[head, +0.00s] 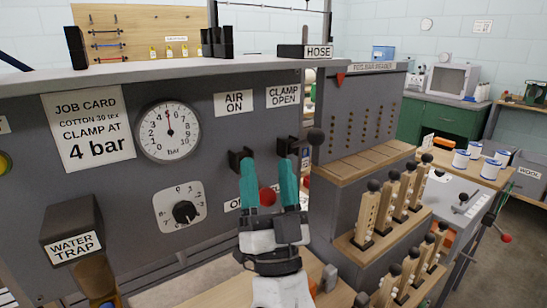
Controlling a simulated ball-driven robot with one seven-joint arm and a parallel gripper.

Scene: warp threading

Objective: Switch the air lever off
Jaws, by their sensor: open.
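The AIR ON label (234,102) is on the grey panel (110,185). Below it is a black lever bracket (240,157). A red ball knob (267,197) shows between the fingers of my gripper (268,165); it appears to be the air lever's knob, but its rod is hidden, so I cannot tell its exact position. My gripper is open, with teal fingers pointing up toward the panel, the left one covering part of the bracket. I cannot tell whether a finger touches the knob. A lower label (234,204) starting with "O" is mostly covered.
A pressure gauge (168,131) and rotary dial (181,211) are left. Wooden peg racks (370,240) stand close right.

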